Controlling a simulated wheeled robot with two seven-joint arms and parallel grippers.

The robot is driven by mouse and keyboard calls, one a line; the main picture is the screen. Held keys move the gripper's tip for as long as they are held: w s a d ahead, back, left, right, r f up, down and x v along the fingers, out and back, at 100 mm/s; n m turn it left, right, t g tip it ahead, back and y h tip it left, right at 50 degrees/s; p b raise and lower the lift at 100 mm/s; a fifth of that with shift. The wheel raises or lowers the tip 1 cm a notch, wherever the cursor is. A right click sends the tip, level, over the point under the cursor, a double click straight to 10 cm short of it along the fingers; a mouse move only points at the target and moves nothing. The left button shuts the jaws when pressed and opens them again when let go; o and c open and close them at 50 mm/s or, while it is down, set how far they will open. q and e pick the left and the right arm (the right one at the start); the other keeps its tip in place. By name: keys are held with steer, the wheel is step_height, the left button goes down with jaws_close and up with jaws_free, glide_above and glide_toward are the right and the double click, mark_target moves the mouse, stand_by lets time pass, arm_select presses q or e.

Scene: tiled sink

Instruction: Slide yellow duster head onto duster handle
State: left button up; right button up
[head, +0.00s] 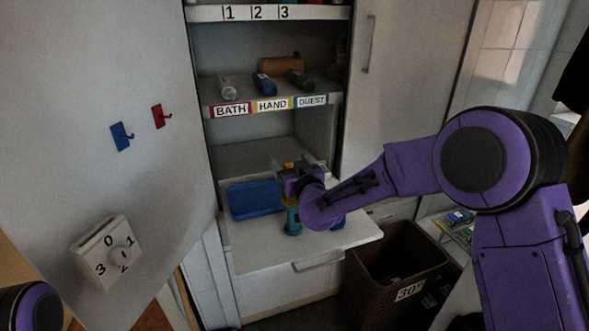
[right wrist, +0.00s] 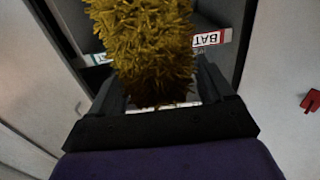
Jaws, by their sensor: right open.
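The yellow duster head (right wrist: 150,45) fills the upper middle of the right wrist view, fluffy and large, between the fingers of my right gripper (right wrist: 160,92). In the head view only a small yellow patch (head: 289,167) shows at my right gripper (head: 299,170), which is open above the pull-out shelf. A teal upright piece (head: 293,220) stands on the shelf just below the gripper; I cannot tell whether it is the duster handle or a holder. My wrist hides the join between the yellow and teal parts. My left gripper is out of view.
A blue tray (head: 240,201) lies on the pull-out shelf (head: 262,250), left of the teal piece. Shelves above hold rolled items, with labels BATH, HAND and GUEST. A brown bin (head: 375,278) stands at right. Blue (head: 121,136) and red (head: 159,116) hooks are on the left door.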

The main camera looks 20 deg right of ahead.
steer(key=s+b, duration=0.2)
steer(key=s, duration=0.8)
steer(key=shift+d+b, duration=0.2)
steer(key=shift+b, duration=0.1)
steer(key=shift+s, duration=0.1)
